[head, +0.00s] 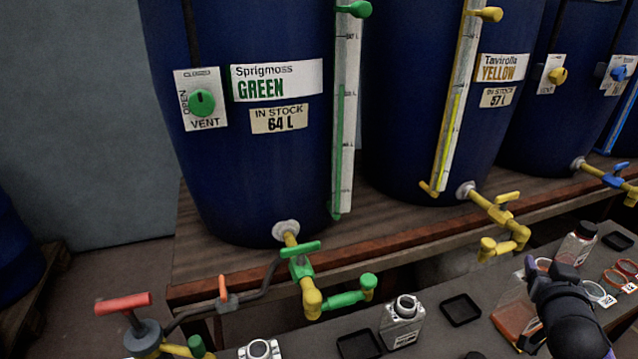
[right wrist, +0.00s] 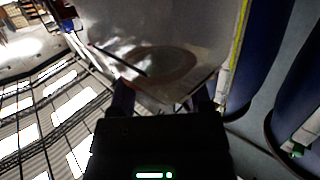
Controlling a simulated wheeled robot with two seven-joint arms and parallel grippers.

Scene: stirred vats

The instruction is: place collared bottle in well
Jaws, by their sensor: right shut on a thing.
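My right gripper (head: 538,285) reaches in from the lower right, shut on a clear bottle (head: 513,308) with reddish-brown liquid low inside. The gripper and arm hide part of this bottle; a pinkish ring shows near its top, but I cannot tell whether it sits around the neck. In the right wrist view the clear bottle (right wrist: 165,45) fills the space beyond the fingers (right wrist: 163,100). Shallow black square wells show on the grey bench: one (head: 461,309) left of the bottle, one (head: 359,345) farther left, one (head: 617,241) at the right. My left gripper is out of view.
A grey metal canister (head: 402,322) stands between two wells.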

